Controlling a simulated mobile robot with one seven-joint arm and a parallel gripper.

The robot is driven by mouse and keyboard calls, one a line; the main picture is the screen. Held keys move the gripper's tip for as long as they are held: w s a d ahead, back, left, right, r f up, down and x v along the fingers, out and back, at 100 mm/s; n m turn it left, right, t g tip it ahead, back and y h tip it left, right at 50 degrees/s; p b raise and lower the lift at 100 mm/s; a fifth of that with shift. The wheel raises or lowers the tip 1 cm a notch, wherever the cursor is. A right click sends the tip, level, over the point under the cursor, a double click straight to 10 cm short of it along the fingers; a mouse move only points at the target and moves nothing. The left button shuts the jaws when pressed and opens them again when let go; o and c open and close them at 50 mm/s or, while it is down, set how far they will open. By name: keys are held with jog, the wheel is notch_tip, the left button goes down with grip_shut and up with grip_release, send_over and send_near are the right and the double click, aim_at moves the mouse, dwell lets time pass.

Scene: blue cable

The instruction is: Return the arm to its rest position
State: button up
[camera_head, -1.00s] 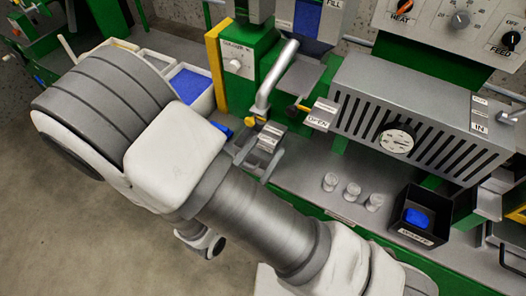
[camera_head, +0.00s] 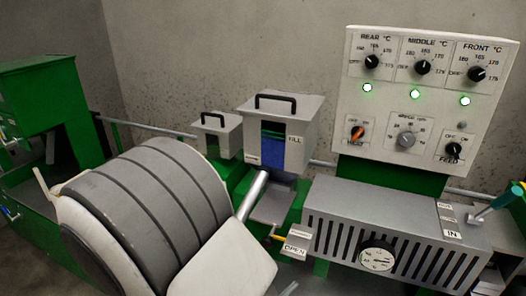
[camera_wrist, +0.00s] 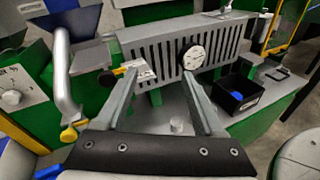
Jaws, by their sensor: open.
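My gripper (camera_wrist: 160,80) shows in the wrist view with its two grey fingers spread apart and nothing between them. Beyond the fingers is the slotted grey housing (camera_wrist: 155,52) with a round dial gauge (camera_wrist: 194,57). The fingers look to be above the machine's grey ledge; whether they touch anything is unclear.
The housing (camera_head: 335,225) and OPEN lever tag (camera_head: 296,248) stand close right of my arm. A control panel (camera_head: 420,110) with green lights stands behind. The wrist view shows a black bin (camera_wrist: 238,100) with blue content and a small metal cylinder (camera_wrist: 176,125).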

jog(key=s+d+r+m+g+y, duration=0.1)
jog(key=s+d+r+m+g, duration=0.2)
jog(key=d+m+g, duration=0.35)
jog(key=s+d+r+m+g+y, duration=0.2)
jog(key=s+d+m+g, duration=0.1)
jog(key=d+m+g, duration=0.3)
notch_tip(320, 180, up, 11)
jog(key=s+m+t+y, duration=0.2)
jog(key=m+t+y, duration=0.4)
jog(key=m, duration=0.6)
jog(key=y, duration=0.2)
jog(key=shift+s+a+y, duration=0.25)
jog(key=shift+a+y, duration=0.05)
jog(key=shift+a, duration=0.1)
